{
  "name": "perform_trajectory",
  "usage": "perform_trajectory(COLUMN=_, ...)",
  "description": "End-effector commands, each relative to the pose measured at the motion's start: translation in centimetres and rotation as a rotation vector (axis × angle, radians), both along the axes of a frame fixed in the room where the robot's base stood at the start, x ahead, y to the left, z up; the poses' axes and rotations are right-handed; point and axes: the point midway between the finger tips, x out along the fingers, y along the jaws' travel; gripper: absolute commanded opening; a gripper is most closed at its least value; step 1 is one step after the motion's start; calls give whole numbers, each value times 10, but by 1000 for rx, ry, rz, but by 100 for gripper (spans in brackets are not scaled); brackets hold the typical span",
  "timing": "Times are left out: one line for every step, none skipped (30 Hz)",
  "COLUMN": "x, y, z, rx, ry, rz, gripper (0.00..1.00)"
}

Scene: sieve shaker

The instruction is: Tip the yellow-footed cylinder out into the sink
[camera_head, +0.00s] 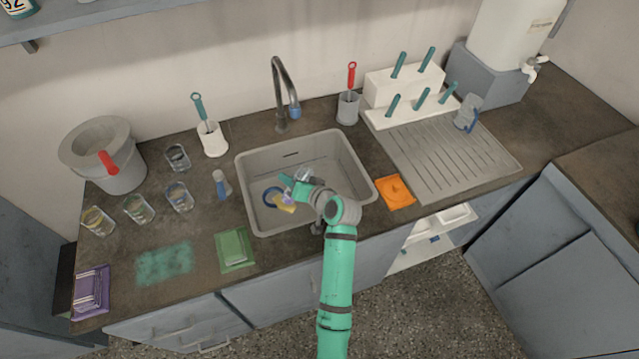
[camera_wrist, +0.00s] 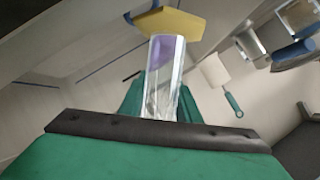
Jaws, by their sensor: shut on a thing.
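The yellow-footed cylinder is a clear tube with a yellow foot (camera_head: 287,207), held over the sink (camera_head: 249,200) by my gripper (camera_head: 297,183). In the wrist view the clear tube (camera_wrist: 163,75) stands between the teal fingers, and its yellow foot (camera_wrist: 170,23) is at the top. Purple liquid shows in the tube near the foot end. The foot looks lower than the mouth, with the tube somewhat tilted. My gripper is shut on the tube. The mouth is hard to make out. A blue ring (camera_head: 271,196) shows beside the foot; I cannot tell what it belongs to.
A tap (camera_head: 281,95) stands behind the sink. An orange cloth (camera_head: 396,191) and a draining board (camera_head: 450,165) lie to the right. A green sponge dish (camera_head: 235,250) is at the front left.

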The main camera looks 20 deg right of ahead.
Motion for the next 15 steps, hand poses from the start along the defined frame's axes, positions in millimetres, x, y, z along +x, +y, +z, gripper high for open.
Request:
perform_trajectory(x=1, y=2, z=3, rx=21, ry=5, rz=3, gripper=3)
perform_trajectory(x=1, y=3, z=4, rx=36, ry=10, rz=3, gripper=3)
perform_trajectory(x=1, y=4, z=5, rx=55, ry=15, rz=3, gripper=3)
perform_trajectory(x=1, y=4, z=6, rx=70, ry=19, rz=1, gripper=3)
perform_trajectory(x=1, y=4, z=7, rx=85, ry=24, rz=1, gripper=3)
perform_trajectory(x=1, y=5, z=8, rx=103, ry=29, rz=1, gripper=3)
perform_trajectory(x=0, y=5, z=8, rx=119, ry=35, rz=1, gripper=3)
perform_trajectory(x=0, y=6, z=6, rx=134, ry=41, rz=2, gripper=3)
perform_trajectory(x=0, y=7, z=5, rx=151, ry=46, rz=2, gripper=3)
perform_trajectory(x=0, y=8, z=5, rx=166, ry=51, rz=3, gripper=3)
perform_trajectory(x=0, y=9, z=4, rx=182, ry=54, rz=3, gripper=3)
perform_trajectory(x=-1, y=9, z=4, rx=199, ry=60, rz=2, gripper=3)
perform_trajectory(x=-1, y=9, z=3, rx=213, ry=63, rz=1, gripper=3)
perform_trajectory(x=-1, y=9, z=3, rx=224, ry=66, rz=1, gripper=3)
perform_trajectory(x=-1, y=9, z=2, rx=232, ry=68, rz=-1, gripper=3)
